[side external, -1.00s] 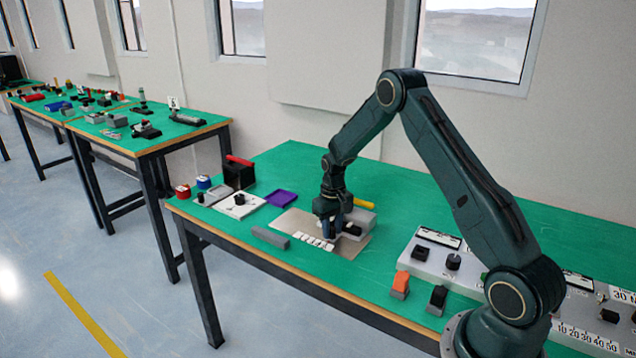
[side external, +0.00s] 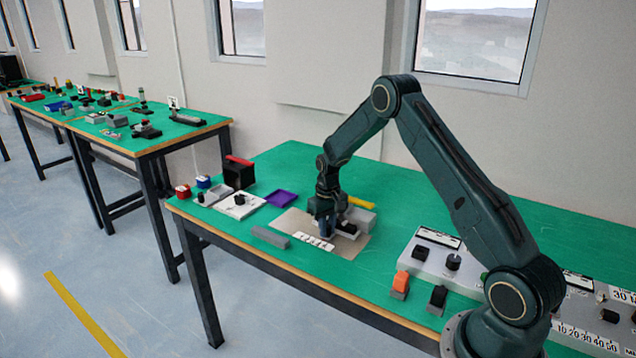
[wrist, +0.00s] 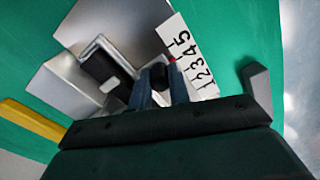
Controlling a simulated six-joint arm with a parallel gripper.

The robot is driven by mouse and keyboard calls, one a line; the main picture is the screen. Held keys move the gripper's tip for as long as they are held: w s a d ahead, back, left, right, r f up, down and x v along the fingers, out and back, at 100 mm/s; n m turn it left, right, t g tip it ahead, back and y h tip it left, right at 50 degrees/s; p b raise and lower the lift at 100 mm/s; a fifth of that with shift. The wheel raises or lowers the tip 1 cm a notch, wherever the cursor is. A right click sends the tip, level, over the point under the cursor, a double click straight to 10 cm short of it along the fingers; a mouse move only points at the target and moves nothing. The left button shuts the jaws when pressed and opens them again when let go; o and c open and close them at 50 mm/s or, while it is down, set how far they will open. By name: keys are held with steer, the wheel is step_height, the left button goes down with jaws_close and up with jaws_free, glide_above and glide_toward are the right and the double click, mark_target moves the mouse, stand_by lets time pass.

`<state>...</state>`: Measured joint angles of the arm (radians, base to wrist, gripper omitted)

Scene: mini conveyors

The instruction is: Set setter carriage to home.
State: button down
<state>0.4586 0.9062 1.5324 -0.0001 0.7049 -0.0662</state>
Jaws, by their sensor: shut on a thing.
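The setter (side external: 361,217) is a grey unit on a metal plate, with a white number strip (side external: 313,243) along its front. In the wrist view the strip (wrist: 186,50) reads 1 to 5, with a small red mark (wrist: 172,60) beside it near the 5 end. My gripper (side external: 326,233) is down at the setter. In the wrist view my gripper (wrist: 160,76) is shut on a black knob (wrist: 158,78), which appears to belong to the carriage. Most of the carriage is hidden by the fingers. A black part in a grey frame (wrist: 104,68) lies beside it.
A grey bar (side external: 270,237) lies left of the plate. A purple tray (side external: 281,198) and a white plate with a black knob (side external: 240,206) stand farther left. A yellow bar (side external: 361,202) lies behind the setter. A control panel (side external: 437,262) stands to the right.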

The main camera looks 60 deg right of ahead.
steer(key=shift+w+d, duration=0.1)
steer(key=shift+w, duration=5)
steer(key=shift+w+r, duration=0.1)
steer(key=shift+w, duration=0.3)
steer(key=c, duration=1.6)
jaws_free()
step_height(320, 180, up, 14)
steer(key=shift+f, duration=0.1)
